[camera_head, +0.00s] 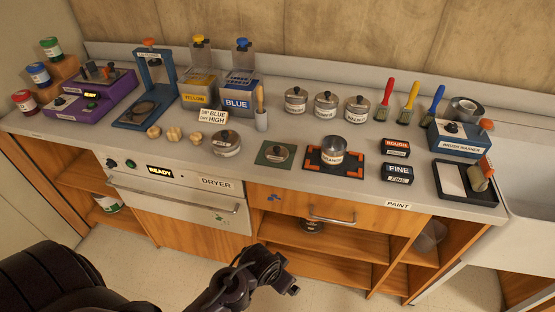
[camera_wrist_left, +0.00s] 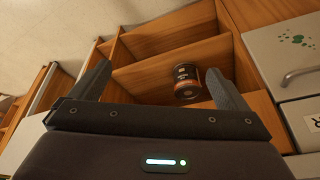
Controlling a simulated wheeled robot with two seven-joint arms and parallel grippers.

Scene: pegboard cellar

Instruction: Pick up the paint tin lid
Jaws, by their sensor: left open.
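A round lid with a dark knob (camera_head: 278,153) lies on a small green mat on the counter; it looks like the paint tin lid. My left gripper (camera_head: 290,287) is low in front of the cabinet, below and apart from the counter. In the left wrist view its two fingers (camera_wrist_left: 162,85) are spread with nothing between them, facing the shelves. My right gripper is not in view.
A dark tin (camera_wrist_left: 187,82) lies or stands on the cabinet shelf, also seen in the head view (camera_head: 312,226). Lidded tins (camera_head: 326,104) line the back. The drawer handle (camera_head: 332,219) sticks out below the counter.

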